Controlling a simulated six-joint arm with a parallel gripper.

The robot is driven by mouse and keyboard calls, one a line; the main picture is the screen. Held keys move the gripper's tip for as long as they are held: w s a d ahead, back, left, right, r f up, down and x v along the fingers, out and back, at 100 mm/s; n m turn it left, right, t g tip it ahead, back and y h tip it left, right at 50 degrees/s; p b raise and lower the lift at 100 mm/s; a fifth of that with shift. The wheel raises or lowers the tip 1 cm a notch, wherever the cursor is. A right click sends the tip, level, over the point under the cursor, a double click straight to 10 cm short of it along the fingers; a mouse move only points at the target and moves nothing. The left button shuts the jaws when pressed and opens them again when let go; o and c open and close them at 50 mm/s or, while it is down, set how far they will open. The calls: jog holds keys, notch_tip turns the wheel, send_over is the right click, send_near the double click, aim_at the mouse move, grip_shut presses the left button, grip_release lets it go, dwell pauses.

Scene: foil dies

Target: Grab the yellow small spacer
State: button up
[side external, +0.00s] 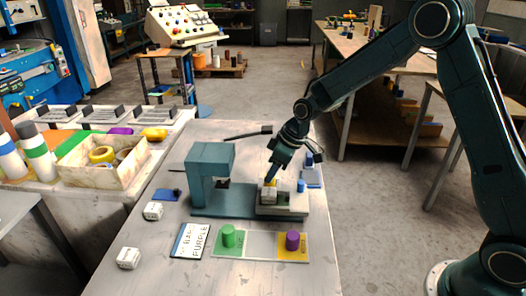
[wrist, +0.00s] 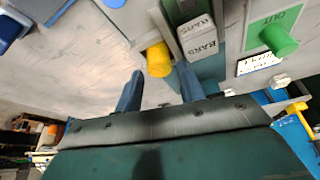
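The yellow small spacer (wrist: 159,60) is a short yellow cylinder in the wrist view, beside the white lettered blocks on the press base. In the side view only a little yellow (side external: 269,183) shows at my gripper's tip. My gripper (wrist: 160,82) is open, with its two fingers apart. The spacer appears between and just beyond the fingertips, and I see no finger closed on it. In the side view my gripper (side external: 270,179) points down over the press's right end; its fingers are hard to make out there.
A teal press (side external: 212,160) stands left of my gripper. In front, a tray holds a green cylinder (side external: 228,236) and a purple cylinder (side external: 292,240). A blue cylinder (side external: 301,186) stands close right. A card reading PURPLE (side external: 191,241) and white blocks (side external: 128,258) lie left.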

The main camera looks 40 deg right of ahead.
jog(key=shift+x, duration=0.8)
grip_shut()
